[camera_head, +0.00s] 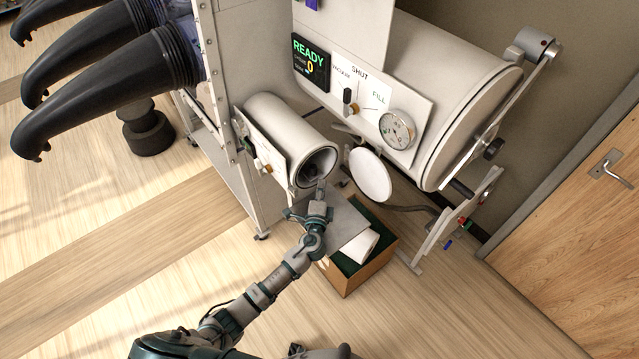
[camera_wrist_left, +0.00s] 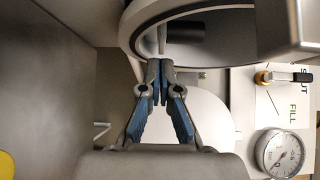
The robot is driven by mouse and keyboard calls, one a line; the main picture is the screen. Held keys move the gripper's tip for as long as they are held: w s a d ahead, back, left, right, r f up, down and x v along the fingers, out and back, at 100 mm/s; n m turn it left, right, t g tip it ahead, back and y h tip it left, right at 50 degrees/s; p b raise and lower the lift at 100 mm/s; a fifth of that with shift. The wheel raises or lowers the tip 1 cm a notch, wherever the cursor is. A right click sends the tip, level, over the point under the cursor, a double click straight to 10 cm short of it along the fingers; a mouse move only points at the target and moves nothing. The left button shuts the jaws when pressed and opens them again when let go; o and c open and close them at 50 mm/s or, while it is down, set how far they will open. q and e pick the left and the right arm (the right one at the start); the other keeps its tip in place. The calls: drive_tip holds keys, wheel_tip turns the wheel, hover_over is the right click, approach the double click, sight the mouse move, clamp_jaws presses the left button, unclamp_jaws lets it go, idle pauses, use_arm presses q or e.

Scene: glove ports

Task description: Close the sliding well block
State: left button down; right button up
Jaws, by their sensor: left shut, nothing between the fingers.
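I cannot make out a part that is clearly the sliding well block. A small white cylindrical chamber (camera_head: 285,128) has its near end open, and a dark piece sits inside its mouth. In the left wrist view the chamber's round rim (camera_wrist_left: 133,38) arches over the fingers, with a dark cylinder (camera_wrist_left: 185,32) and a pale rod inside. My left gripper (camera_head: 321,186) is at the lower edge of this mouth. Its fingertips (camera_wrist_left: 159,70) are together and empty, pointing into the opening; contact with the rod cannot be told. My right gripper is not seen.
A round white door (camera_head: 370,174) hangs open right of the mouth. A large chamber (camera_head: 440,85) with a gauge (camera_head: 397,129) and a READY display (camera_head: 310,62) is above. A cardboard box (camera_head: 358,279) stands below. Black gloves (camera_head: 110,75) stick out at left.

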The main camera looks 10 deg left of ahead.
use_arm(q)
drive_tip(key=shift+w+a, duration=0.25)
drive_tip(key=shift+a, duration=0.35)
drive_tip(key=shift+w+a+b, duration=0.35)
drive_tip(key=shift+w+a, duration=0.15)
drive_tip(key=shift+w, duration=0.05)
drive_tip(key=shift+a+f, duration=0.1)
drive_tip(key=shift+a, duration=0.05)
